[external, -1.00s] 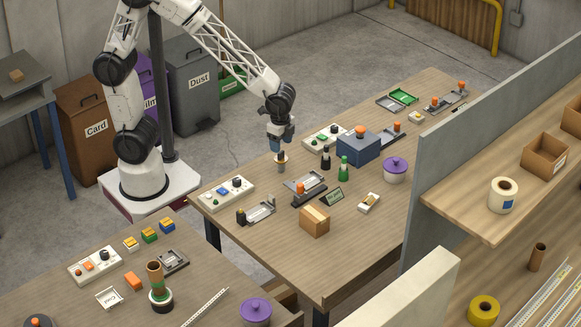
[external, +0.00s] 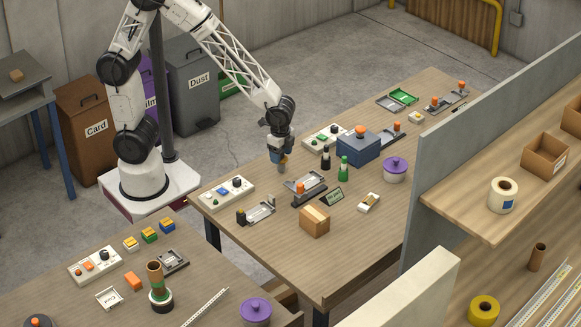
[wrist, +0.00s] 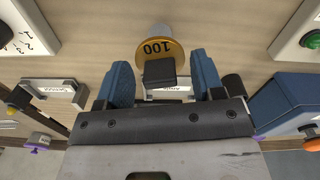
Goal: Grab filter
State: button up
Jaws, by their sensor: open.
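The likely filter (wrist: 157,45) is a small upright piece with a yellow round face marked 100 and a pale cylindrical part. In the wrist view it lies between and slightly beyond my fingertips, with a dark block covering part of it. In the external view its lower end (external: 282,169) shows just under my gripper (external: 279,158), near the table's far edge. My gripper's blue fingers (wrist: 160,62) are open, one on each side of it in the wrist view. I cannot tell whether they touch it.
A white button panel (external: 227,192) lies to the left and another (external: 325,136) to the right. A metal fixture (external: 306,187), dark bottle (external: 326,157), green bottle (external: 343,168) and blue box (external: 358,147) stand nearby. The wooden table (external: 255,245) is bare at front left.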

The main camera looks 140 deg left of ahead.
jog(key=c, duration=1)
jog(key=shift+r, duration=0.1)
jog(key=shift+r, duration=1.45)
jog(key=shift+s+d+r, duration=0.15)
jog(key=shift+r, duration=0.1)
jog(key=s+d, duration=0.3)
jog(key=s, duration=0.1)
jog(key=s+d+r, duration=0.1)
jog(key=s+d, duration=0.2)
jog(key=s, duration=0.1)
jog(key=s+d, duration=0.3)
jog(key=s, duration=0.1)
jog(key=shift+s+r, duration=0.2)
jog(key=shift+s, duration=0.15)
